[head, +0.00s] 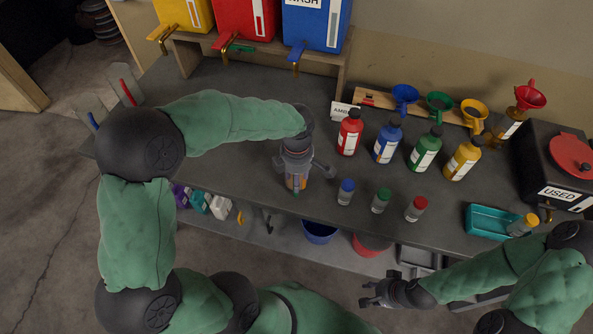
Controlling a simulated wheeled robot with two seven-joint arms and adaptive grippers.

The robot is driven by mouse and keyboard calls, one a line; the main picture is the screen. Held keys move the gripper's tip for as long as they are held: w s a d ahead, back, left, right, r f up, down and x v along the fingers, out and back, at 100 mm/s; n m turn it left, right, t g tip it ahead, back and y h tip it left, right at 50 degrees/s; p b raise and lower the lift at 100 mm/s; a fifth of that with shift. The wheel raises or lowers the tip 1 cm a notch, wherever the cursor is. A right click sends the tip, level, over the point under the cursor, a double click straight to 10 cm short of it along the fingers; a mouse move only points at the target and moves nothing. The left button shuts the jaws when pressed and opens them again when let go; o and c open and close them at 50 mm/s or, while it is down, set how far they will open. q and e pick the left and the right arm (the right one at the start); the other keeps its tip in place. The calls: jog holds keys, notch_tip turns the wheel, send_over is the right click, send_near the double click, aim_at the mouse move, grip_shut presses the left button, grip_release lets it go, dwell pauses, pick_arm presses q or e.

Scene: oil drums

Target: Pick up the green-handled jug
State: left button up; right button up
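My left arm reaches over the dark bench, and its gripper (299,168) points down with its grey fingers spread wide.
Red (349,133), blue (387,143), green (425,149) and yellow (462,158) bottles stand right of my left gripper. Several small capped bottles (381,201) stand before them. Coloured funnels (439,103) are behind. A teal tray (487,221) and black USED drum (553,160) are right.

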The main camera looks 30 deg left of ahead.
pick_arm(q)
notch_tip(320, 180, down, 5)
jog(key=shift+a+f+b, duration=0.1)
jog(key=shift+a+b, duration=0.05)
jog(key=shift+b, duration=0.15)
grip_shut()
